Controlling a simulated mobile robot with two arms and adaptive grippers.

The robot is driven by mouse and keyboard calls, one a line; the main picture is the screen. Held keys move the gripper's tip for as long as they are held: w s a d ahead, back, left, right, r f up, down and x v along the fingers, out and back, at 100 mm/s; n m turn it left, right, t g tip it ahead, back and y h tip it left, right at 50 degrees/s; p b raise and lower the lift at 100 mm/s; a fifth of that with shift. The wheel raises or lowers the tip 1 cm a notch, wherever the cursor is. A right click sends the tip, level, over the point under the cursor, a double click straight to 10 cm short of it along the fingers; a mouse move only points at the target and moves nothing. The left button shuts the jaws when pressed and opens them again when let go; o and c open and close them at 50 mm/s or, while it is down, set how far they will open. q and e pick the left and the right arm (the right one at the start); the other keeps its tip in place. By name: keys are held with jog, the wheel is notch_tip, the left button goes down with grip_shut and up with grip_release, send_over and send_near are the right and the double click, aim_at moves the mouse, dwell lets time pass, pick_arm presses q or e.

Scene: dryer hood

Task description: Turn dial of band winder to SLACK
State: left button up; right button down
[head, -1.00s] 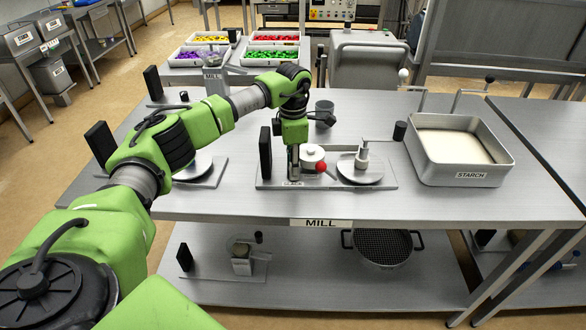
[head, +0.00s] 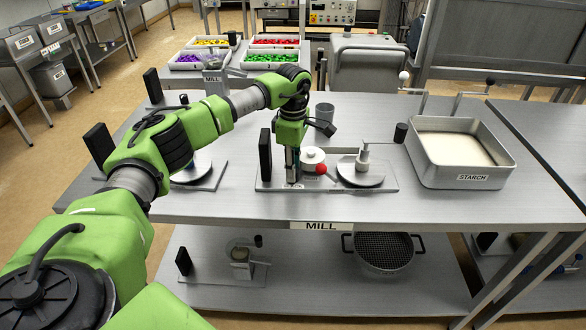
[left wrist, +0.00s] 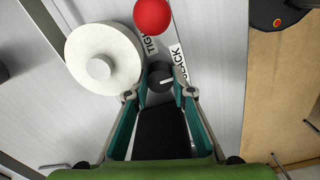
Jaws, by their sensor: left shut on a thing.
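The band winder (head: 378,187) is a grey base plate on the table with a white spool (head: 312,155), a red ball knob (head: 321,169) and a black upright block (head: 265,155). My left gripper (head: 292,180) points down at the plate, between block and spool. In the left wrist view its fingertips (left wrist: 160,88) are shut on the small black dial (left wrist: 160,74), one on each side. The dial's white mark points right, towards the SLACK label (left wrist: 180,62). The dial is hidden in the head view. My right gripper is not in view.
A round plate with a post (head: 362,168) stands right of the spool. A grey cup (head: 324,112) stands behind. The STARCH tray (head: 459,179) is at the right. Another similar device (head: 205,177) is left, behind my arm. The table front is clear.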

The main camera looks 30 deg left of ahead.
pick_arm(q)
jog(key=o, duration=1.1)
jog(key=shift+r, duration=0.1)
notch_tip(320, 180, up, 12)
dwell(0.4)
